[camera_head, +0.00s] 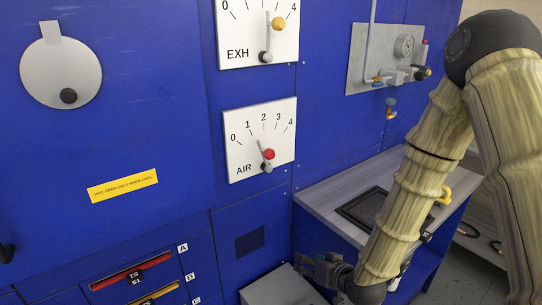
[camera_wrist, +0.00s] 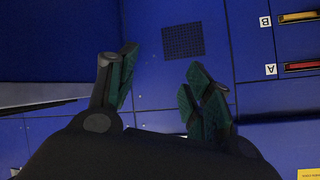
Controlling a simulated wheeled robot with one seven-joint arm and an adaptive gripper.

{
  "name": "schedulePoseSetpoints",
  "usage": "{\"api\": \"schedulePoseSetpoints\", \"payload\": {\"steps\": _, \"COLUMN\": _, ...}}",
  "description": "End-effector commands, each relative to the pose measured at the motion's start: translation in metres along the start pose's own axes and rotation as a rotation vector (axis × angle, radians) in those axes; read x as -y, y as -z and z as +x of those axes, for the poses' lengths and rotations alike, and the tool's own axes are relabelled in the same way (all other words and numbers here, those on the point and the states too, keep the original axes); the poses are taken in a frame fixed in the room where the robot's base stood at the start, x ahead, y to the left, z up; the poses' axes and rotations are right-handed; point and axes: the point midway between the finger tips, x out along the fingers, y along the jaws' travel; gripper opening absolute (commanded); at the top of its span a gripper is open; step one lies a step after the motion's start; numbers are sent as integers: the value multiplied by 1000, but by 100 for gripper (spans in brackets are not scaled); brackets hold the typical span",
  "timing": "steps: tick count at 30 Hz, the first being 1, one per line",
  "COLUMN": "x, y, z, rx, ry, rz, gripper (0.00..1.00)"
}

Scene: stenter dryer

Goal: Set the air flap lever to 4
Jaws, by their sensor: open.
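The air flap lever (camera_head: 261,149) is on a white plate (camera_head: 240,154) marked AIR with a scale from 0 to 4. It has a red knob (camera_head: 269,154) and a dark pivot below. Its pointer leans up and slightly left, between 1 and 2, seemingly nearer 1. My gripper (camera_head: 318,268) is below and right of this plate, apart from the lever. In the wrist view my gripper (camera_wrist: 162,65) has its green-padded fingers spread with nothing between them, facing the blue panel. The lever is not visible in the wrist view.
Above is the EXH plate (camera_head: 232,25) with a yellow-knobbed lever (camera_head: 278,24). A grey-topped bench (camera_head: 325,199) stands right, under a gauge panel (camera_head: 361,61). A grey box (camera_head: 275,288) is beside my gripper. A dark vent (camera_head: 250,242) is below the AIR plate. The space before that plate looks clear.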

Motion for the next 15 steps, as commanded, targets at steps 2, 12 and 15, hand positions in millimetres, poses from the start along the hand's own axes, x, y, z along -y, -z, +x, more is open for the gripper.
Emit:
{"api": "schedulePoseSetpoints", "payload": {"steps": 2, "x": 20, "y": 53, "z": -3, "rx": -99, "ry": 57, "rz": -17, "gripper": 51}}
{"api": "schedulePoseSetpoints", "payload": {"steps": 12, "x": 100, "y": 210, "z": -48, "rx": -401, "ry": 276, "rz": -89, "gripper": 51}}
{"api": "schedulePoseSetpoints", "payload": {"steps": 15, "x": 112, "y": 231, "z": -58, "rx": -443, "ry": 310, "rz": -102, "gripper": 51}}
